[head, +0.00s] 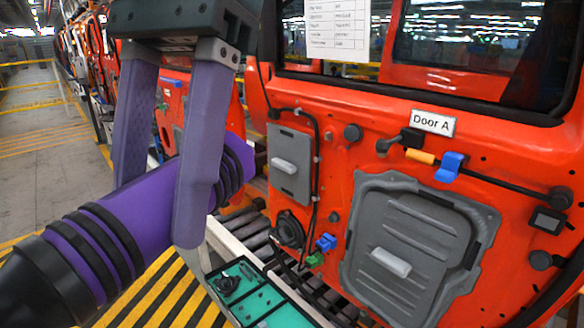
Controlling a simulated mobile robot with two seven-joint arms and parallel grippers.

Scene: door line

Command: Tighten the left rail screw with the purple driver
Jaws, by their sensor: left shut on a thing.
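My left gripper (160,212) comes down from the top left, with one finger on each side of the purple driver (132,212). It is shut on the driver's thick ribbed body. The driver lies slanted across the lower left, with its black end toward the bottom left corner and its other end pointing up and right toward the red door (335,190). The driver's tip is not clear to see, partly behind a finger. I cannot make out the left rail screw. My right gripper is not in view.
The red door, with a "Door A" label (433,123), carries grey panels (410,245), cables and clips. A green parts tray (288,316) with small parts sits low in the middle. Rollers (243,217) run below the door. Yellow-striped floor lies at the left.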

